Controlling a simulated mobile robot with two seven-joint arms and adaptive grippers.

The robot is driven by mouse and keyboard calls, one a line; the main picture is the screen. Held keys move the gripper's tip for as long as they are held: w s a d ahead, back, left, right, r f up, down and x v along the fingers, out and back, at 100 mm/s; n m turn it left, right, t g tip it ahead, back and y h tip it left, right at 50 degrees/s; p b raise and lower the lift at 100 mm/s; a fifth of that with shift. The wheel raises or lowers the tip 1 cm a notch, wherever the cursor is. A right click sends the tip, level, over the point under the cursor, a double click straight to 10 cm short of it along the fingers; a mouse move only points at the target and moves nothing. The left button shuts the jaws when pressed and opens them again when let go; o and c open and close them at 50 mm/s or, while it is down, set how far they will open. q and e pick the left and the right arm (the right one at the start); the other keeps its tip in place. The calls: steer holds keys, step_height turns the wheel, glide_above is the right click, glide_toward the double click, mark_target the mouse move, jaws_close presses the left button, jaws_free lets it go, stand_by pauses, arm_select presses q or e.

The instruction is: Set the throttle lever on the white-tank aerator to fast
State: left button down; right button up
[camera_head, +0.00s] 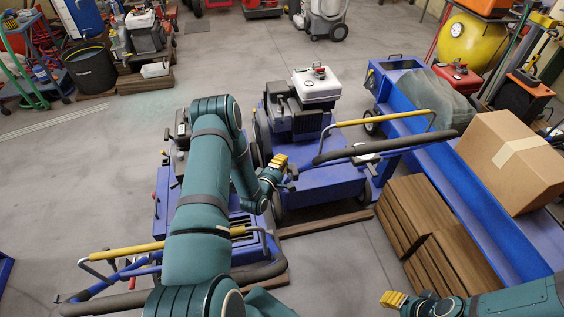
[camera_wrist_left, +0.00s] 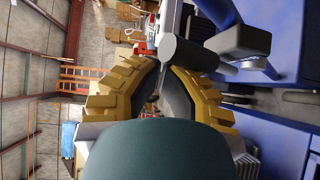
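The white-tank aerator is blue, with a white tank (camera_head: 316,83) on its engine, at the middle of the head view. Its handle has a black grip (camera_head: 412,142) and a yellow bar (camera_head: 372,121). My left gripper (camera_head: 273,168) is at the handle's left end, above the deck. In the left wrist view its yellow fingers (camera_wrist_left: 160,72) curve together at the tips, with nothing visible between them. A grey cylinder (camera_wrist_left: 188,52) on a bracket shows close at the tips; contact cannot be told. I cannot make out the throttle lever. My right gripper (camera_head: 393,299) looks shut and empty, at lower right.
Another blue aerator (camera_head: 163,207) stands left, partly behind my left arm. A blue trailer bed (camera_head: 470,200) carries a cardboard box (camera_head: 510,158) on the right. Brown stacked slabs (camera_head: 412,212) lie between. The grey floor (camera_head: 90,190) is open at left.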

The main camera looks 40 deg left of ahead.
arm_select(q)
steer(key=s+d, duration=0.2)
steer(key=s, duration=1)
steer(key=shift+r, duration=0.35)
